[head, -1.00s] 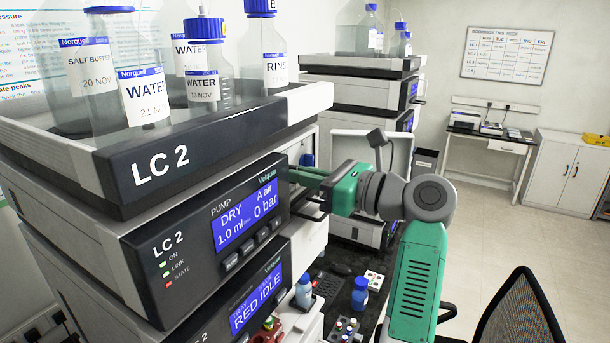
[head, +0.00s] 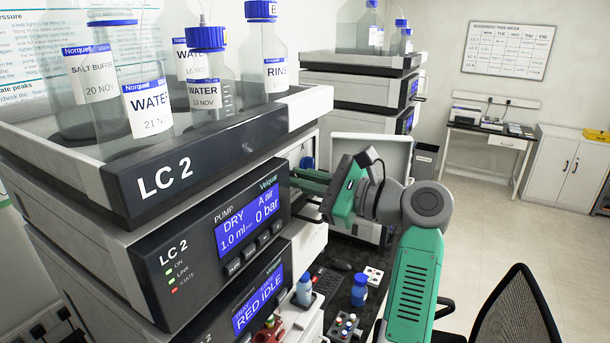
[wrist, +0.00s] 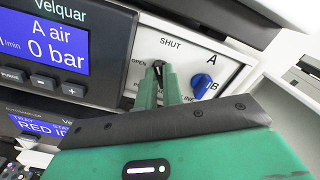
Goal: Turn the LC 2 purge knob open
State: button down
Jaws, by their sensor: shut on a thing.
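The purge knob (wrist: 158,66) is a small dark knob on the white panel beside the LC 2 pump display, in the wrist view. SHUT is printed above it and OPEN to its left. My gripper (wrist: 160,77) is shut on it, with green fingers on both sides. The fingers hide most of the knob, so I cannot tell exactly where it points. In the head view my gripper (head: 300,181) reaches the panel behind the edge of the LC 2 pump unit (head: 190,262), and the knob is hidden there. The pump display (head: 248,220) reads DRY, A air, 0 bar.
A blue A/B selector knob (wrist: 203,86) sits close right of my fingers. Solvent bottles stand in the LC 2 tray (head: 230,140) above. A chair (head: 520,315) stands at lower right.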

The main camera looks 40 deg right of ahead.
jog(key=n+b, duration=0.2)
jog(key=n, duration=0.9)
jog(key=shift+f, duration=0.15)
jog(key=shift+n+b, duration=0.3)
jog(key=c, duration=1.5)
grip_release()
jog(key=shift+c, duration=0.2)
jog(key=b+v, duration=0.1)
jog(key=v, duration=0.7)
jog(key=shift+a, duration=0.1)
